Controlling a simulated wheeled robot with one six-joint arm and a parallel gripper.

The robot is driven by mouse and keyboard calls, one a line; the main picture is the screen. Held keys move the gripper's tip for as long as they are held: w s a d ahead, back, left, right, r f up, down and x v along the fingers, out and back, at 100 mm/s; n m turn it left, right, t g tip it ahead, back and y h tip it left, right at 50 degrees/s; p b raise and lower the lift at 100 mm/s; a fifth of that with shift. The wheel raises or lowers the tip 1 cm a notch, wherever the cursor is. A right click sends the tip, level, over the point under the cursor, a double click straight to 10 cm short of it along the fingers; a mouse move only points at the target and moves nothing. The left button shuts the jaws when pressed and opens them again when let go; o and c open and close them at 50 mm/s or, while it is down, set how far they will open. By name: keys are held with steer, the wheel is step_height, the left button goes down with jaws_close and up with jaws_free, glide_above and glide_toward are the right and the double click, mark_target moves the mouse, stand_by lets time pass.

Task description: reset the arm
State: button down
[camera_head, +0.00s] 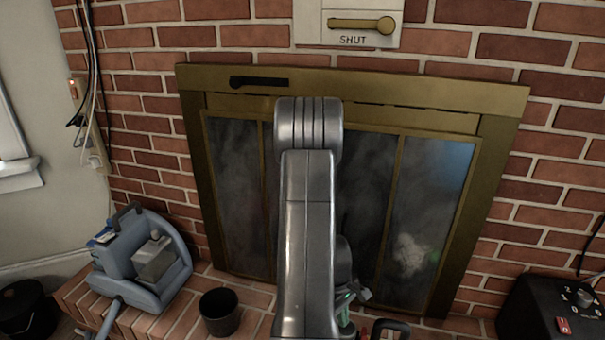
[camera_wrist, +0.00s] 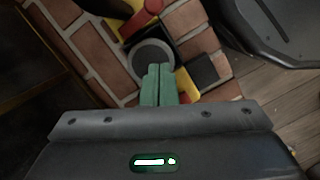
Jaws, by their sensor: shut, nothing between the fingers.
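My gripper (camera_wrist: 157,86) shows in the wrist view as two green fingers pressed together, with nothing between them. It points down over the brick hearth. In the head view my grey arm stands upright in the middle, in front of the fireplace doors. There the gripper is mostly hidden behind the arm, low down, with only a bit of green showing.
A brass-framed glass fireplace (camera_head: 430,210) fills the brick wall. A blue-grey machine (camera_head: 140,262) and a dark cup (camera_head: 219,312) stand on the hearth at left. A black box with a dial (camera_head: 550,310) is at right. A round grey-topped object (camera_wrist: 152,55) lies beyond my fingertips.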

steer(key=w+m, duration=0.1)
steer(key=m, duration=0.1)
steer(key=w+m, duration=0.1)
steer(key=m, duration=0.1)
steer(key=shift+d+g+y, duration=0.3)
steer(key=shift+d+y, duration=0.1)
steer(key=m, duration=0.1)
steer(key=w+m+b, duration=0.1)
steer(key=shift+d+r+m, duration=0.1)
steer(key=shift+d+m, duration=0.2)
steer(key=shift+y, duration=0.3)
steer(key=shift+r, duration=0.1)
